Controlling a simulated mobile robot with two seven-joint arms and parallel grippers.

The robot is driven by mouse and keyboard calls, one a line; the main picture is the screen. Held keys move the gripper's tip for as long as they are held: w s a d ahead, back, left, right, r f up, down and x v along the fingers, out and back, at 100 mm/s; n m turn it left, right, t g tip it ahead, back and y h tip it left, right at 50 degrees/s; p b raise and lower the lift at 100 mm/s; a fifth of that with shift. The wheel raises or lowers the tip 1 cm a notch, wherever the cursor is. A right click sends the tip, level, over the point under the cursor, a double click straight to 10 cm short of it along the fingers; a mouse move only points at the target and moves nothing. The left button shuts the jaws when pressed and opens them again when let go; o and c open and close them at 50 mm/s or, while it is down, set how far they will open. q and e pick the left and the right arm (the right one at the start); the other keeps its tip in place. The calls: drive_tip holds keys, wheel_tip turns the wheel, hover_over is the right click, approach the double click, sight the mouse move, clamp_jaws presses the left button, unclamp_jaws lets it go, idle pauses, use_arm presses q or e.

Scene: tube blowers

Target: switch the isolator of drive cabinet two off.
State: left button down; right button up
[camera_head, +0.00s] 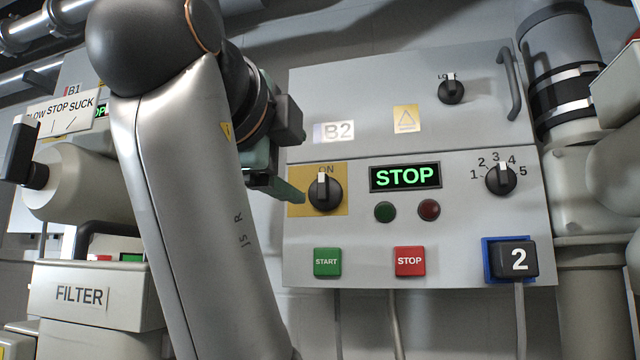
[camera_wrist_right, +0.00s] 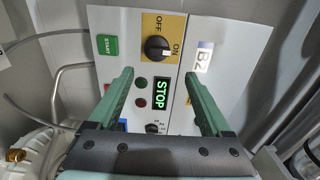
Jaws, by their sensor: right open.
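Cabinet B2 (camera_head: 465,222) fills the right half of the head view. Its isolator (camera_head: 325,193) is a black rotary knob on a yellow plate, at the cabinet's left side. Its white mark points up at ON. In the right wrist view the isolator (camera_wrist_right: 157,48) shows with its mark toward ON and OFF on the other side of the plate. My right gripper (camera_head: 298,168) is open and empty, just left of the isolator and apart from it. Its green fingers (camera_wrist_right: 158,74) frame the area below the knob in the wrist view. My left gripper is not in view.
The green STOP display (camera_head: 405,177), a START button (camera_head: 327,261), a red STOP button (camera_head: 409,261) and a speed dial (camera_head: 501,179) are on the same front. A grey handle (camera_head: 509,80) is at the upper right. Pipes and a FILTER box (camera_head: 95,295) flank the cabinet.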

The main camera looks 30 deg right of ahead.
sight(321, 187)
drive_tip(key=p+x, duration=0.2)
drive_tip(key=x, duration=0.9)
drive_tip(key=shift+c, duration=0.4)
clamp_jaws()
drive_tip(key=shift+f, duration=0.1)
